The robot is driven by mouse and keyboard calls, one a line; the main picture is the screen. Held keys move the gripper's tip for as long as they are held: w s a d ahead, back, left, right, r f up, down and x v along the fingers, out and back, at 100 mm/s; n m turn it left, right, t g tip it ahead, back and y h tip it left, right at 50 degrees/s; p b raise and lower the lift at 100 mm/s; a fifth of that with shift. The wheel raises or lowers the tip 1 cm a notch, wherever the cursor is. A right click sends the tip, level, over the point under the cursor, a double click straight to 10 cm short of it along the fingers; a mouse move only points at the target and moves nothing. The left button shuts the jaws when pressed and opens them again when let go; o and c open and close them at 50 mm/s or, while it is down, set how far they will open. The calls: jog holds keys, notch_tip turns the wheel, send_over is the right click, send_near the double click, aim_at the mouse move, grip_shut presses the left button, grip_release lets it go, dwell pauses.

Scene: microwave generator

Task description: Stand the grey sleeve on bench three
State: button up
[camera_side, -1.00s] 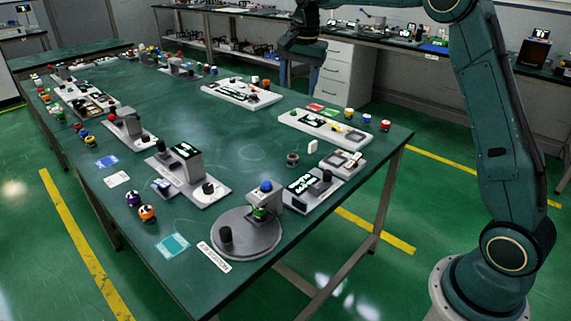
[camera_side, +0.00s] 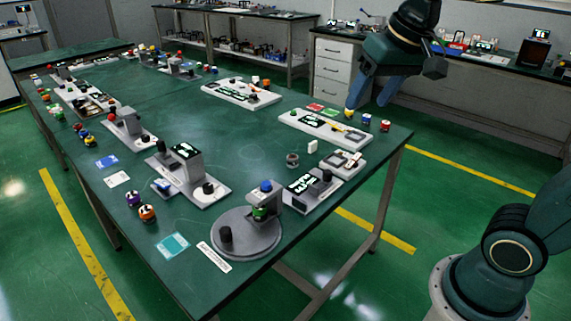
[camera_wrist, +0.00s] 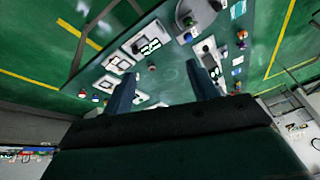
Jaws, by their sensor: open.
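A small dark grey ring-like piece (camera_side: 292,160), which looks like the grey sleeve, stands on the green table (camera_side: 235,135) right of its middle. In the wrist view a small round piece (camera_wrist: 152,67) lies between my fingers' lines of sight; I cannot tell surely that it is the same one. My gripper (camera_side: 368,104) is open and empty, fingers pointing down, over the table's far right corner, beyond and apart from the sleeve. Its two blue fingers also show in the wrist view (camera_wrist: 161,70). I cannot read which station is bench three.
A white station (camera_side: 323,128) and small coloured pieces (camera_side: 385,125) lie near my fingers. A white block (camera_side: 312,146) stands beside the sleeve. A round grey base (camera_side: 245,240) with a post is at the near end. The table's middle is clear.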

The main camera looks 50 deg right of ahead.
jog(key=s+a+f+n+t, duration=0.1)
jog(key=s+f+n, duration=0.3)
jog(key=s, duration=0.7)
jog(key=shift+a+f, duration=0.45)
jog(key=shift+f, duration=0.5)
